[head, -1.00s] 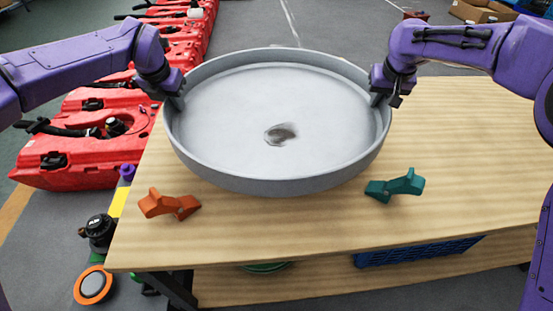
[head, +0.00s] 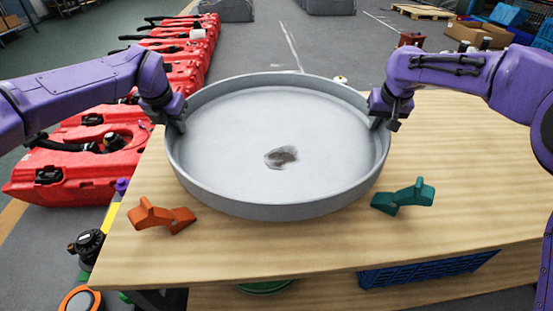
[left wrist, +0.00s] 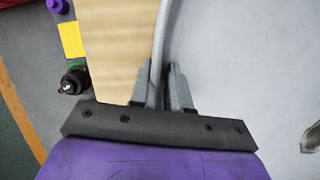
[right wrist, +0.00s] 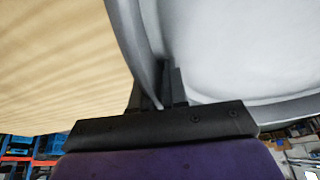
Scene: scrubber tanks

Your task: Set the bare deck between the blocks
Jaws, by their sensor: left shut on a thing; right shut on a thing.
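The bare deck, a wide round grey pan with a raised rim (head: 280,207), spans the middle of the head view, roughly level. My left gripper (head: 176,122) is shut on its left rim; the rim runs between the fingers in the left wrist view (left wrist: 156,95). My right gripper (head: 378,118) is shut on the right rim, also in the right wrist view (right wrist: 160,95). An orange block (head: 161,215) lies on the table at the deck's front left, a teal block (head: 403,198) at its front right. Whether the deck's hidden underside touches the table, I cannot tell.
The wooden table (head: 300,255) has bare room in front and right of the deck. Red tanks (head: 80,160) stand on the floor at left. A blue crate (head: 425,263) sits below the tabletop. A black knob-like part (head: 88,242) is beside the table's left edge.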

